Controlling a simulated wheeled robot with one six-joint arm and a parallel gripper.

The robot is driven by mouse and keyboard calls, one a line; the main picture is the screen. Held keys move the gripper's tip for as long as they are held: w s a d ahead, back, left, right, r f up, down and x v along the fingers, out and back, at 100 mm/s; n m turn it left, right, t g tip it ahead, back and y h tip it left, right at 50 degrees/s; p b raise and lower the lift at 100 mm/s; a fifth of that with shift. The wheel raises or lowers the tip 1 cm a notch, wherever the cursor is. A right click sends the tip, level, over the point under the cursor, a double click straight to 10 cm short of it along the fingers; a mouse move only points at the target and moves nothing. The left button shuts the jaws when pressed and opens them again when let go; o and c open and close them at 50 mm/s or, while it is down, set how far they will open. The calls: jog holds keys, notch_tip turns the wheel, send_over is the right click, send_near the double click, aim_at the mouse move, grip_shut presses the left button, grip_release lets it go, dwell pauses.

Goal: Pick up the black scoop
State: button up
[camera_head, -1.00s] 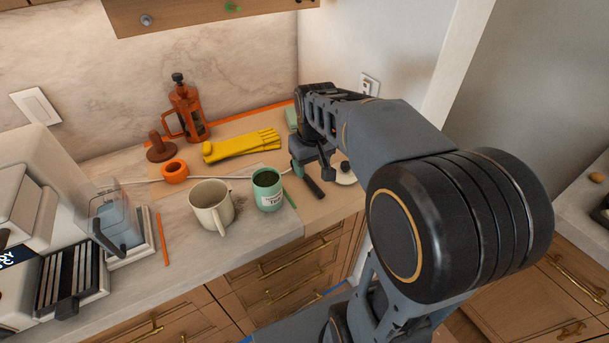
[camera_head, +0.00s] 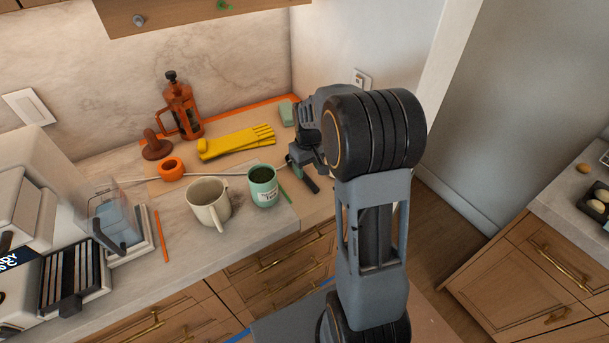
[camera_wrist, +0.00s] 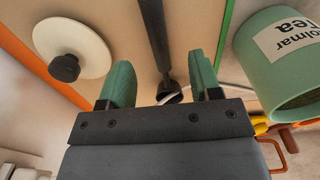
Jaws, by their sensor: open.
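The black scoop lies on the counter. In the wrist view its long handle (camera_wrist: 155,38) comes down from the top edge, and its small dark head lies between my fingers. In the head view a short length of the black scoop (camera_head: 309,184) shows beside the green mug; the rest is hidden behind my gripper. My gripper (camera_wrist: 161,82) is open, with one green fingertip on each side of the scoop. No contact shows; I cannot tell how far above the counter the fingertips are.
A green tea mug (camera_head: 262,187) and a cream mug (camera_head: 208,203) stand close by on the left. A white lid with a black knob (camera_wrist: 90,42) lies on the other side. Yellow gloves (camera_head: 237,142), an orange ring (camera_head: 171,169) and a French press (camera_head: 181,112) are farther back.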

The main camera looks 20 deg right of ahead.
aim_at(308, 178)
jog(key=shift+d+f+p, duration=0.1)
jog(key=shift+f+p, duration=0.5)
jog(key=shift+f, duration=2.05)
grip_shut()
jog(key=shift+r, duration=0.15)
jog(key=shift+r, duration=0.6)
jog(key=s+a+r+b, duration=0.3)
jog(key=s+a+r, duration=0.5)
jog(key=a+r, duration=0.3)
jog(key=shift+a+r, duration=0.3)
